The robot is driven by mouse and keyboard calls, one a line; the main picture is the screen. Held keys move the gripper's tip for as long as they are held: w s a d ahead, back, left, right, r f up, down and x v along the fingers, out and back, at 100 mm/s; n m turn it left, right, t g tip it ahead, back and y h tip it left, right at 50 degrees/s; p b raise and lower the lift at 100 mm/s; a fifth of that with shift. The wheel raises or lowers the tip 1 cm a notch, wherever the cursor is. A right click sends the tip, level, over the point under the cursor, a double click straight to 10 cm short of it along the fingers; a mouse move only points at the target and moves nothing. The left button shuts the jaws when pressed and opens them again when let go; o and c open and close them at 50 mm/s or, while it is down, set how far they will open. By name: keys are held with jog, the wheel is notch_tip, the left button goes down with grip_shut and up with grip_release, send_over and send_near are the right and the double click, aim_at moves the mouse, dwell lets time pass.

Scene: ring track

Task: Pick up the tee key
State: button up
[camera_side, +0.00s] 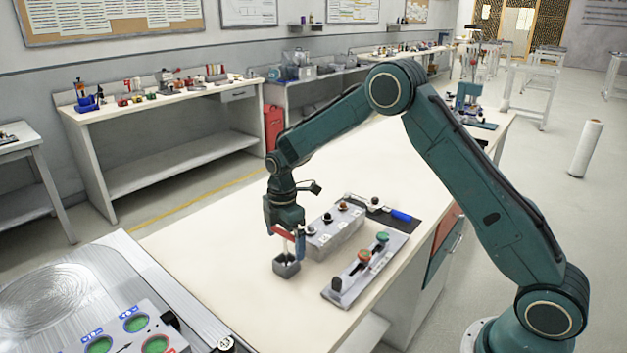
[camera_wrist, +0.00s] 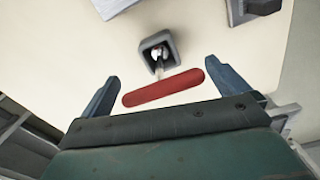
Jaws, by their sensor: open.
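The tee key has a red crossbar handle (camera_wrist: 163,90) on a thin pale shaft. It stands upright in a small grey square socket block (camera_wrist: 158,48) on the white table. In the side view the red handle (camera_side: 283,232) shows just above the grey block (camera_side: 286,266). My gripper (camera_wrist: 164,84) is open, with one blue-grey finger off each end of the handle in the wrist view. In the side view my gripper (camera_side: 285,240) points down over the key. Its near finger hides part of the handle. I cannot tell whether a finger touches it.
A grey box with round knobs (camera_side: 335,232) stands close behind and right of the block. A grey panel with green and orange knobs (camera_side: 365,268) lies to the right. A blue-handled tool (camera_side: 401,215) lies farther back. The table left of the block is clear.

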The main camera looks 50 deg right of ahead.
jog(key=shift+f, duration=1.3)
jog(key=c, duration=1.1)
jog(key=shift+r, duration=0.15)
notch_tip(320, 180, up, 20)
jog(key=shift+d, duration=0.1)
